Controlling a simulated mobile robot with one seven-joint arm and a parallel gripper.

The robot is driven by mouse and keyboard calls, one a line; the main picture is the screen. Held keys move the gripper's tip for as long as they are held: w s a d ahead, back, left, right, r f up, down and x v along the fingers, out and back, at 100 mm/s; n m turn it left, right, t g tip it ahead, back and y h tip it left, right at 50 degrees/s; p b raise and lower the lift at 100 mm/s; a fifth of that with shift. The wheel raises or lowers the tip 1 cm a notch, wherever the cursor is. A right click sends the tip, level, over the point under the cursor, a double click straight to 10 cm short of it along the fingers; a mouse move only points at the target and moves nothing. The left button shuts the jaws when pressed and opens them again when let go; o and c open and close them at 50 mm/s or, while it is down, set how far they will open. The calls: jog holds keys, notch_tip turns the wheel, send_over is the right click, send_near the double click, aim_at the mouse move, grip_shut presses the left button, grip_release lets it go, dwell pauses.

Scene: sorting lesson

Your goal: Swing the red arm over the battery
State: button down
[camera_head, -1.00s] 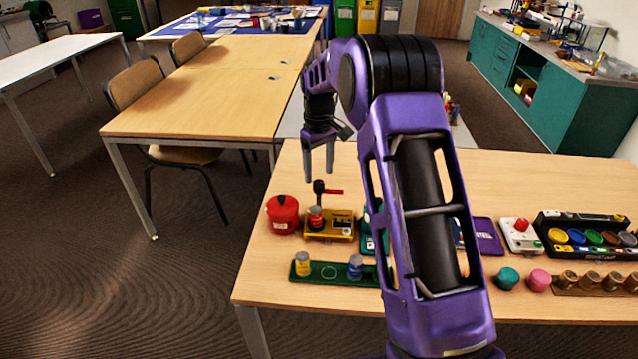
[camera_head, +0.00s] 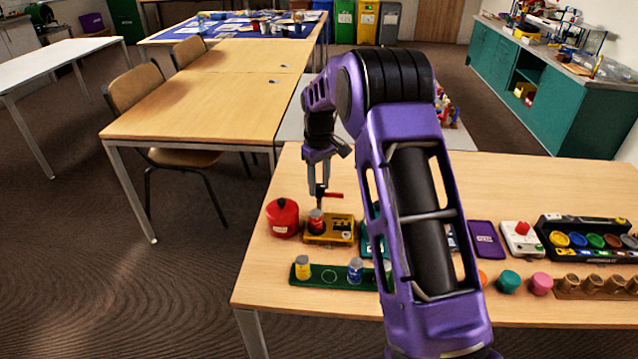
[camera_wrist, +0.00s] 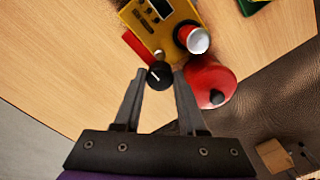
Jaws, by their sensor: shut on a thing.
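A yellow tester (camera_head: 342,229) stands on the table and also shows in the wrist view (camera_wrist: 160,28). A red battery with a pale top (camera_head: 316,219) stands upright at its left end; its round top shows in the wrist view (camera_wrist: 196,40). The red arm (camera_head: 334,195) points right in the head view; in the wrist view (camera_wrist: 137,46) it lies apart from the battery, not over it. My gripper (camera_head: 319,190) is above the tester's left end. In the wrist view its fingers (camera_wrist: 158,76) are shut on the black knob (camera_wrist: 160,75) at the red arm's end.
A red pot (camera_head: 283,217) stands close left of the tester. A green tray (camera_head: 330,276) with a yellow and a blue battery lies in front. My arm hides part of the table's middle. To the right are a white box with a red button (camera_head: 522,239) and a black rack.

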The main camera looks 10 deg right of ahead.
jog(key=shift+m, duration=0.3)
jog(key=m+p, duration=0.2)
jog(key=m, duration=0.1)
jog(key=shift+r, duration=0.1)
jog(key=m+p, duration=0.1)
jog(key=m, duration=0.4)
jog(key=m+p, duration=0.1)
jog(key=m, duration=0.3)
jog(key=shift+p, duration=0.3)
jog(key=m+p, duration=0.1)
jog(key=m, duration=0.4)
jog(key=shift+m, duration=0.3)
jog(key=shift+c, duration=2.3)
grip_release()
